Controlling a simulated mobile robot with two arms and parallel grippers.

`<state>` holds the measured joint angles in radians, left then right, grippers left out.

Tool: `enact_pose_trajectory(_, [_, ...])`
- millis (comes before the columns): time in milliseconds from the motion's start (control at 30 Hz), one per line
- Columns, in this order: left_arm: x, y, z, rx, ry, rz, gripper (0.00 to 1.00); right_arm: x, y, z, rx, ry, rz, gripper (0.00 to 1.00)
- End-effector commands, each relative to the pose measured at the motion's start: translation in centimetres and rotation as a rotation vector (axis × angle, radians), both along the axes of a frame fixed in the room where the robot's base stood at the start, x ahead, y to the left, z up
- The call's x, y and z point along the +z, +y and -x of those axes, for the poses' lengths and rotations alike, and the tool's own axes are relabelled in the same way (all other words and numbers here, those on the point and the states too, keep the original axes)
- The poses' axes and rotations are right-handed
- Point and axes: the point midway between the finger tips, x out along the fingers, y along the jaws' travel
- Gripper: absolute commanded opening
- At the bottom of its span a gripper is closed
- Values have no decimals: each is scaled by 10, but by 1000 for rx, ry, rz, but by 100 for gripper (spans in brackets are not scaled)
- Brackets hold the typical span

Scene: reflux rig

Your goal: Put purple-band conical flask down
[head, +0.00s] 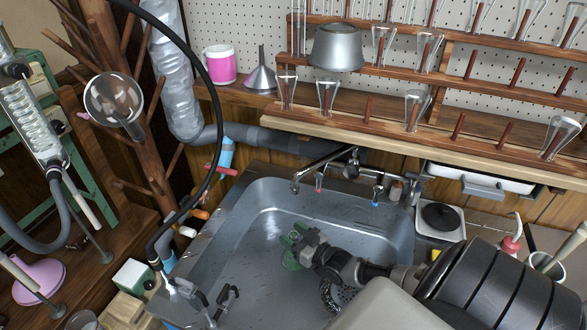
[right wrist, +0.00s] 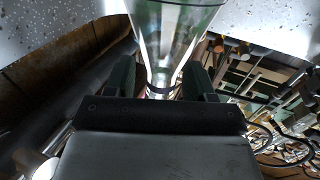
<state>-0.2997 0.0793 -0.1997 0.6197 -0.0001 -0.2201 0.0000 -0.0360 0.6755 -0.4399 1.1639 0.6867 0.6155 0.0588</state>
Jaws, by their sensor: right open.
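My right gripper (head: 296,250) reaches in from the right, low over the sink (head: 352,202). In the right wrist view its two dark green fingers (right wrist: 164,82) are open on either side of a clear glass conical flask (right wrist: 172,42). The flask's narrow part is between the fingers and it widens toward the top edge of that picture, where it is cut off. A dark ring shows at its narrow end; I cannot tell its colour. In the head view I cannot make the flask out clearly from the green fingers. My left gripper is not in view.
A wooden rack (head: 345,133) with several inverted flasks on pegs stands behind the sink. The tap (head: 325,165) juts over the sink's back edge. A black hose (head: 208,70) hangs at left. The sink's left floor is clear.

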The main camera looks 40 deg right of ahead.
Motion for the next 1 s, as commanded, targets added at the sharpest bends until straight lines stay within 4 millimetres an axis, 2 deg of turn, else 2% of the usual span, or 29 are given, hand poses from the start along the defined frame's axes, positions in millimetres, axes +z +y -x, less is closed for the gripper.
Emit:
enact_pose_trajectory(500, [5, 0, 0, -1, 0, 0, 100, 1, -7, 68, 0, 1, -1, 54])
enact_pose_trajectory(633, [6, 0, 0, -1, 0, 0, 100, 2, -8, 74, 0, 0, 0, 54])
enact_pose_trajectory(1000, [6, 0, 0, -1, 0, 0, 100, 2, -8, 75, 0, -1, 0, 54])
